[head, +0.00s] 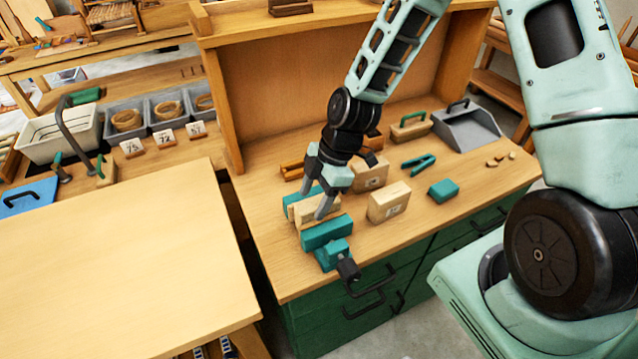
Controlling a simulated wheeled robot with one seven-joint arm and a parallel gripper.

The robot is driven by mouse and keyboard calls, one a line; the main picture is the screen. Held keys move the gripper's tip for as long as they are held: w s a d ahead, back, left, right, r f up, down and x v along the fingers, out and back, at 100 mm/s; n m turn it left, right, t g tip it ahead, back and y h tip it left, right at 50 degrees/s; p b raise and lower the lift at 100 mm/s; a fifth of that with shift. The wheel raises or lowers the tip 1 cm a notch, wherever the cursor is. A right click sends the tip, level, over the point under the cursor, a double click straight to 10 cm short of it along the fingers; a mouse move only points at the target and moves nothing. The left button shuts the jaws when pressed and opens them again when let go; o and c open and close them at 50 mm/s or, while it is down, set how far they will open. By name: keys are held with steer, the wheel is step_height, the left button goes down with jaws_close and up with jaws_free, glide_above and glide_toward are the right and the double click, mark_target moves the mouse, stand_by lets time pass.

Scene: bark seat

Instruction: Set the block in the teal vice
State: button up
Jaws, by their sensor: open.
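The teal vice (327,233) stands near the front left of the workbench, with its dark screw end (348,268) toward the front edge. Pale wood (318,208) shows between its two teal jaws; I cannot tell how much of it is the block and how much is jaw lining. My gripper (318,190) points down over the vice, open, with one finger at the near side of this wood and the other toward the far side. The arm partly hides the far jaw. Whether the fingers touch the wood is unclear.
A labelled wooden block (388,203) stands right of the vice, another (370,176) behind it. A teal block (443,190), a teal clamp-like tool (418,162), a green-handled brush (410,127) and a grey dustpan (466,128) lie farther right. The left table (110,270) is bare.

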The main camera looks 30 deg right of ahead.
steer(key=shift+r+p, duration=0.35)
steer(key=shift+r, duration=0.2)
steer(key=b+v, duration=0.2)
steer(key=v, duration=1)
steer(key=s+a+r+m+h, duration=0.2)
steer(key=s+a+m, duration=0.3)
steer(key=s, duration=0.5)
steer(key=s+a+r+m+h, duration=0.1)
steer(key=s+a+r+m, duration=0.2)
steer(key=s, duration=0.7)
steer(key=a+m, duration=0.2)
steer(key=shift+a+r+h, duration=0.35)
steer(key=shift+a+h, duration=0.05)
step_height(320, 180, down, 4)
steer(key=b, duration=0.3)
steer(key=shift+r, duration=0.25)
